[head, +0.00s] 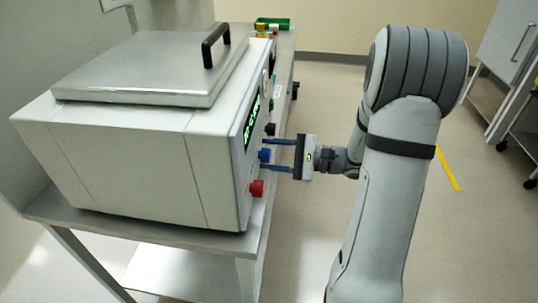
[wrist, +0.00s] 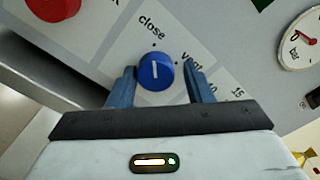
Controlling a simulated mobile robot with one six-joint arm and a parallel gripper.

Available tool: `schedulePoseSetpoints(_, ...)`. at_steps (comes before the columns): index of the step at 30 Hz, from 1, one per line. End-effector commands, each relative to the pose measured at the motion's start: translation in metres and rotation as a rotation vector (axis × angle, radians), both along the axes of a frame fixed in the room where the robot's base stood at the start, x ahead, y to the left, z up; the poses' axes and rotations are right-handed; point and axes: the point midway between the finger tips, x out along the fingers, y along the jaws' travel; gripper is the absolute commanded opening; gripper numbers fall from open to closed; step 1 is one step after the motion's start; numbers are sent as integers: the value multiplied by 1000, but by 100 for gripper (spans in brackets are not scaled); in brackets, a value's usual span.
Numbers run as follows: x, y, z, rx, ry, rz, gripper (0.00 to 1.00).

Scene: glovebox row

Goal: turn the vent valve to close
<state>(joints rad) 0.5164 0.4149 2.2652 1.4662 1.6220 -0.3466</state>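The vent valve is a blue round knob (wrist: 156,71) with a white line on its face, on the front panel of a white boxy device (head: 120,150). The words "close" and a partly hidden "vent" are printed beside it. In the head view the blue knob (head: 265,155) sits between a black knob and a red one. My gripper (wrist: 160,82) is open, with one blue finger on each side of the knob. A gap shows at the right finger; the left finger is very near the knob, and I cannot tell if it touches.
A red knob (head: 257,188) is close by on the panel and also shows in the wrist view (wrist: 53,8). A round gauge (wrist: 300,40) is at the upper right there. The device stands on a grey bench (head: 255,245). The floor to the right is mostly clear.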

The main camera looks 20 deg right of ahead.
Motion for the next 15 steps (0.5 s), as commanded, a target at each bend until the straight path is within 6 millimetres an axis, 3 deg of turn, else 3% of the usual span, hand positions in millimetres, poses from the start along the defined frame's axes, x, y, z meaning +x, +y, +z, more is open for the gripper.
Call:
schedulePoseSetpoints(3,-1,1,0,1,2,3,55)
schedulePoseSetpoints(10,-2,0,0,2,3,5,55)
schedulePoseSetpoints(15,-7,-16,0,3,3,1,55)
